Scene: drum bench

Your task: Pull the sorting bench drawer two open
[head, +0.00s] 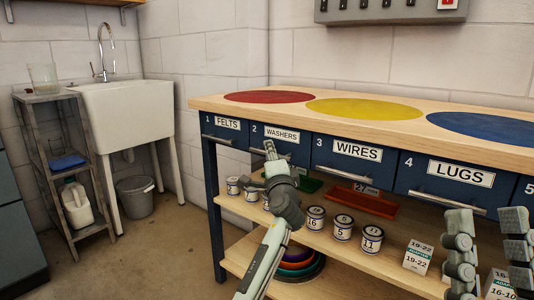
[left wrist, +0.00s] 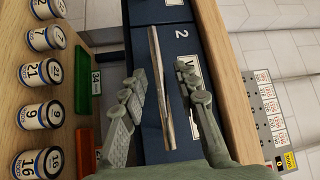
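Drawer two (head: 301,157), blue with a "2 WASHERS" label, sits in the sorting bench (head: 214,190) between drawers one and three. It looks shut, level with its neighbours. In the head view my left gripper (head: 271,158) is in front of it and hides part of its handle. In the left wrist view the drawer front (left wrist: 141,45) faces me, and its silver bar handle (left wrist: 160,85) runs between the fingers of my left gripper (left wrist: 160,88). Those fingers are open, with gaps beside the bar. My right gripper (head: 488,228) is open and empty at the lower right.
The bench top (head: 216,103) carries red, yellow and blue discs. Labelled cans (head: 343,227) and a red tray (head: 361,207) stand on the shelf below the drawers. A sink (head: 125,112) and grey rack (head: 43,150) are at the left.

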